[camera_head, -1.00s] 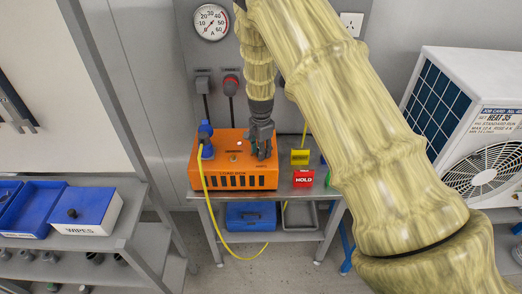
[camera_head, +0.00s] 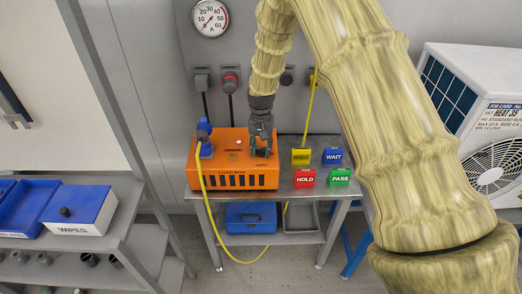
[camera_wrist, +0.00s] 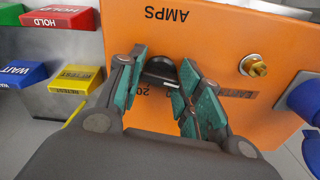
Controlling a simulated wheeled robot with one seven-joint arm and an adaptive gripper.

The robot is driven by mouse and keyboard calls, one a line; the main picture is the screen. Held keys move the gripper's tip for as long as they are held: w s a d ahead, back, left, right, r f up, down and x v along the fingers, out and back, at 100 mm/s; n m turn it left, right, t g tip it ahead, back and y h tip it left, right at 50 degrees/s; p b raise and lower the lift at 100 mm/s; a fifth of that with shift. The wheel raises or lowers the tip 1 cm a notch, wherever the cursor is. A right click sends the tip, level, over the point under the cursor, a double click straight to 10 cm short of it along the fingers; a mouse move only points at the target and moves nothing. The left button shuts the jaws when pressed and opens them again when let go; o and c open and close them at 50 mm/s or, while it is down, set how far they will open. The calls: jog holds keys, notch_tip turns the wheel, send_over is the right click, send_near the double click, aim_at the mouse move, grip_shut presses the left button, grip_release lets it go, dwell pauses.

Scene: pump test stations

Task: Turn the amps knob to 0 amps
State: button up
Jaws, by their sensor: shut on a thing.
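The orange load box (camera_head: 235,177) stands on a metal bench; its top face shows the "AMPS" label in the wrist view (camera_wrist: 168,15). The black amps knob (camera_wrist: 160,70) sits on this face and has a white pointer line. My gripper (camera_wrist: 158,84) is over the knob, its two green-padded fingers closed on either side of it. In the head view my gripper (camera_head: 261,150) points down at the right part of the box. Part of the scale around the knob is hidden; a "20" shows between the fingers. The round amps gauge (camera_head: 210,18) hangs on the wall behind.
A blue plug with a yellow cable (camera_head: 204,140) is at the box's left. Right of the box are yellow (camera_head: 301,157), blue WAIT (camera_head: 333,156), red HOLD (camera_head: 304,178) and green PASS (camera_head: 340,177) blocks.

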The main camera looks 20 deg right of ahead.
jog(key=shift+n, duration=1.1)
jog(key=o, duration=1)
jog(key=shift+r, duration=0.1)
notch_tip(320, 180, up, 12)
jog(key=shift+f, duration=0.1)
